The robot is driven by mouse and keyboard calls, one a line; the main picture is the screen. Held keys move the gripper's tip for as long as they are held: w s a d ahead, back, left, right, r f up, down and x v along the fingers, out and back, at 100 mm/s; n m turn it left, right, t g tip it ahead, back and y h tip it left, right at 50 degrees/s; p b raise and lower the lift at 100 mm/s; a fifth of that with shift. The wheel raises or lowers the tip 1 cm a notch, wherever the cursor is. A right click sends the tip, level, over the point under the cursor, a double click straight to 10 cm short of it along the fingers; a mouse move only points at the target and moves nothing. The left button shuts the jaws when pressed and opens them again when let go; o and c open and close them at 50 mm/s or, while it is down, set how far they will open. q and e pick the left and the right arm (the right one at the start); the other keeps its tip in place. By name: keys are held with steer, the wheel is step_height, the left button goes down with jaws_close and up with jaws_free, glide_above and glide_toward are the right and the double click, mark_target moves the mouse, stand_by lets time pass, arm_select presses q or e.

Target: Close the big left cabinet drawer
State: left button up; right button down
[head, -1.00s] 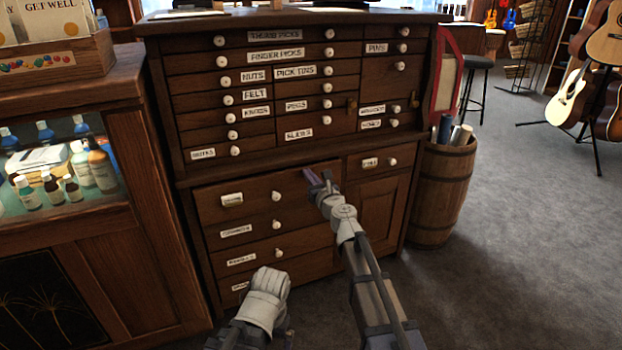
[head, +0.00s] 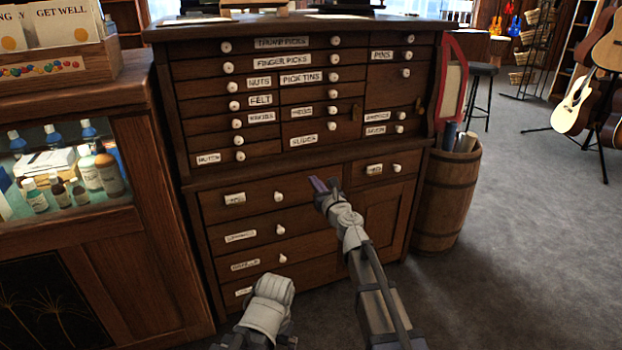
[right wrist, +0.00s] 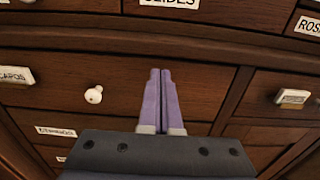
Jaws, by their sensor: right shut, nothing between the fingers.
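The big left drawer (head: 250,197) is the wide top-left drawer of the lower cabinet, with a white knob and a small label. Its front looks flush, or nearly so, with the drawers below. It also fills the left and middle of the right wrist view (right wrist: 60,97), where its label reads CAPOS. My right gripper (head: 318,184) is shut and empty, its purple fingertips at the drawer's right end. The fingers (right wrist: 160,72) point at the drawer front, right of the knob; I cannot tell whether they touch. A grey part of my left arm shows low in the head view, without visible fingers.
The small-drawer cabinet (head: 215,172) rises above. A smaller drawer (head: 362,172) lies to the right. A wooden barrel (head: 445,200) stands right of the cabinet, and a glass display counter (head: 150,205) stands close on the left. Open carpet (head: 540,240) lies to the right.

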steer(key=v, duration=1.1)
steer(key=s+a+f+n+g+y, duration=0.1)
steer(key=s+a+f+n+g, duration=0.25)
steer(key=f+n, duration=0.45)
steer(key=s+a+f+n+g+y, duration=0.1)
steer(key=s+a+f+n+g, duration=0.3)
steer(key=n, duration=0.7)
steer(key=s+d+f+n+g+h, duration=0.7)
steer(key=s+d+f+n+g, duration=0.25)
steer(key=s+d+n, duration=0.45)
steer(key=s+a+r+n+h+p, duration=0.25)
steer(key=s+a+r+p, duration=0.55)
steer(key=a+r+p, duration=0.4)
step_height(320, 180, up, 36)
steer(key=p, duration=3.6)
steer(key=shift+w+d+r+n+y+p, duration=0.25)
steer(key=shift+d+n+y+p, duration=0.1)
steer(key=shift+d, duration=0.15)
